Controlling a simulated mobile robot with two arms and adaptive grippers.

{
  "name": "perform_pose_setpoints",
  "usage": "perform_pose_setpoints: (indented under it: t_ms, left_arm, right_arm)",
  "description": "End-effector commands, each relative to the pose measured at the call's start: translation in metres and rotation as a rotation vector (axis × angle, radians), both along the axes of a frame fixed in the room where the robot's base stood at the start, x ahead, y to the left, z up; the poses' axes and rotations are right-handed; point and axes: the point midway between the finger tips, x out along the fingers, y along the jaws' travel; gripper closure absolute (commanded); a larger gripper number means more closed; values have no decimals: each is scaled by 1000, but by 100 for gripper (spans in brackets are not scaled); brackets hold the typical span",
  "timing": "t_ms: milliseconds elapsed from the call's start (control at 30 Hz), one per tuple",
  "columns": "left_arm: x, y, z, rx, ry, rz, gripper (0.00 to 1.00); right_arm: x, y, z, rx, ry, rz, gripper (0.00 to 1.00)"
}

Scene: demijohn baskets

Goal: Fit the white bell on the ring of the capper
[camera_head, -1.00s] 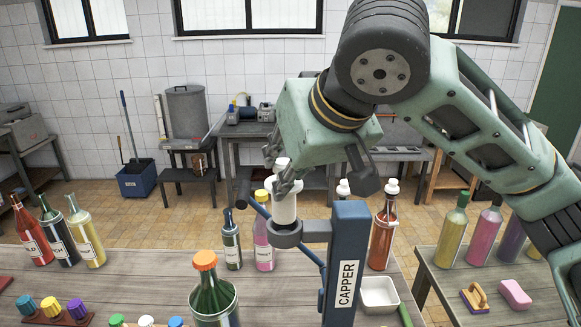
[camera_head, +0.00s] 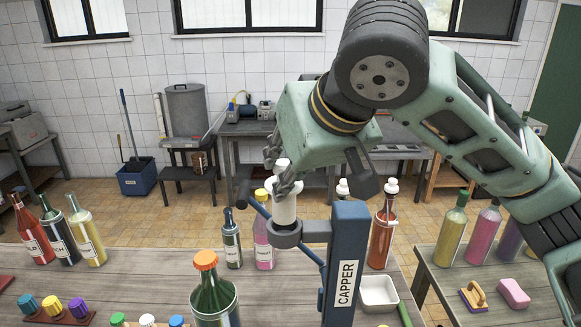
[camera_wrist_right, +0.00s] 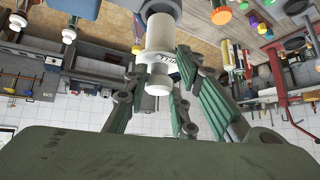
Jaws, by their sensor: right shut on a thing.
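The white bell (camera_head: 285,210) is upright directly over the grey ring (camera_head: 287,236) of the blue capper (camera_head: 346,265). Its lower end meets the ring in the head view; I cannot tell how deep it sits. My right gripper (camera_head: 281,178) is shut on the bell's narrow upper part, and its fingers partly hide it. In the right wrist view the bell (camera_wrist_right: 160,40) runs up to the ring (camera_wrist_right: 160,8), with my green-padded fingers (camera_wrist_right: 160,95) around its near end. My left gripper is not in view.
A dark bottle (camera_head: 231,240) and a pink bottle (camera_head: 263,243) stand left of the ring, close by. A red bottle (camera_head: 382,235) and a white tray (camera_head: 378,292) are to the right. The left middle of the table is clear.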

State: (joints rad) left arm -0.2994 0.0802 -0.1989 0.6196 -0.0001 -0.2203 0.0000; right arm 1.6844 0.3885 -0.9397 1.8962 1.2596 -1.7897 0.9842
Motion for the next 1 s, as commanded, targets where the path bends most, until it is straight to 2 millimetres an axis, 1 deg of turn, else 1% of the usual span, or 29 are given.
perform_pose_setpoints:
  t_ms: [333, 1000]
  left_arm:
    - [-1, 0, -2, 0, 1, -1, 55]
    - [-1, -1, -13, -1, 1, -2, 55]
  right_arm:
    - [0, 0, -2, 1, -2, 1, 100]
    - [0, 0, -18, 1, -1, 1, 100]
